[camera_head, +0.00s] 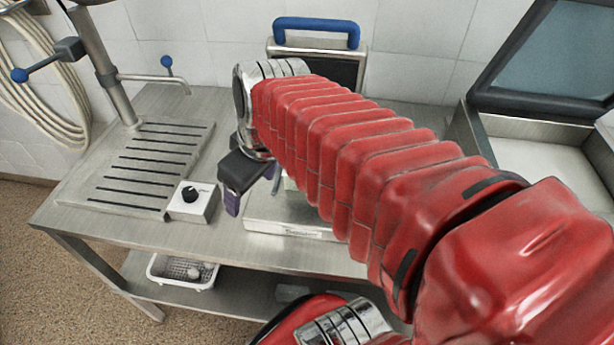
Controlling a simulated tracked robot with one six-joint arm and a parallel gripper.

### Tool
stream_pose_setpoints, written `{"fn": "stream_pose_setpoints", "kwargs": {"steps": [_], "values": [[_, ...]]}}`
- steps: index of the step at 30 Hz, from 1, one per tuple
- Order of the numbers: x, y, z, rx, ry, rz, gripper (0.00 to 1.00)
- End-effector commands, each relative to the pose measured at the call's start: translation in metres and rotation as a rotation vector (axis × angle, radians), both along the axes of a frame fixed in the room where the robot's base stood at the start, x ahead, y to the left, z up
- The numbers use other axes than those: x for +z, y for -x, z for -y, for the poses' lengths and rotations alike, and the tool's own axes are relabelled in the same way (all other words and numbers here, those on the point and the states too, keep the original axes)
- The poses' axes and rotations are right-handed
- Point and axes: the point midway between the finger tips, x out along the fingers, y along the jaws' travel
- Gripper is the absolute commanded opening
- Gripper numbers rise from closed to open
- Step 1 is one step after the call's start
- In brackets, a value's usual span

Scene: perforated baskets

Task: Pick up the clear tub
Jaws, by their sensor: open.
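My gripper (252,192) hangs above the steel table, with dark jaws and purple fingertips pointing down. It is open, and I see nothing held between the fingers. I cannot make out a clear tub for certain. A small pale object (289,184) shows just right of the fingers, mostly hidden behind my red sleeved arm. A faint greyish, low shape (293,293) lies on the lower shelf, too unclear to name. My arm covers much of the table's middle and right.
A flat metal box (280,228) sits under my gripper. A knob box (193,203) and a slotted drain plate (150,165) with a tap column stand left. A white perforated basket (165,279) is on the lower shelf (240,297). An open-lidded steel unit (545,160) stands right.

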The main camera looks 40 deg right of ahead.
Motion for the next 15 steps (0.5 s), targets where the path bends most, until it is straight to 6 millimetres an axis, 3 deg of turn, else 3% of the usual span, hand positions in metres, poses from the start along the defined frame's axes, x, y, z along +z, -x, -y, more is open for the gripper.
{"fn": "stream_pose_setpoints", "kwargs": {"steps": [15], "values": [[-0.013, -0.01, 0.085, 0.214, -0.029, -0.068, 0.7]]}}
